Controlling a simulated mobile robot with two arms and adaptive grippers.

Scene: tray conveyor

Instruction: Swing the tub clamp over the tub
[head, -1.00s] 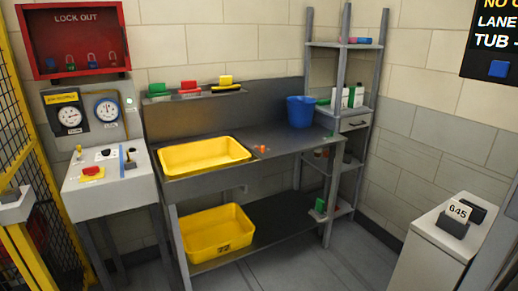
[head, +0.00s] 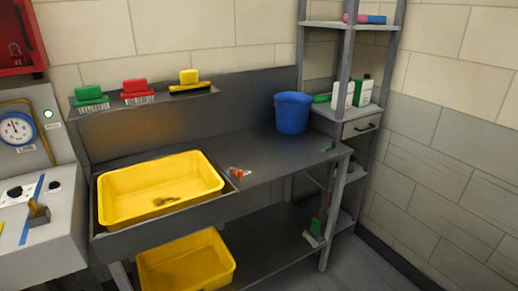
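A yellow tub (head: 130,211) sits in a recess at the left end of the grey bench (head: 265,150). A small dark patch shows on its floor. A small orange-and-pale fitting (head: 239,173) is on the bench top just right of the tub, apart from its rim. It may be the tub clamp, but it is too small to tell for sure. Nothing visible lies across the tub. Neither of my grippers is in view.
A second yellow tub (head: 150,275) is on the lower shelf. A blue bucket (head: 292,114) stands at the bench's back right. Green, red and yellow brushes (head: 137,91) rest on the ledge above. A control box (head: 62,240) is at left, a shelf rack (head: 345,75) at right.

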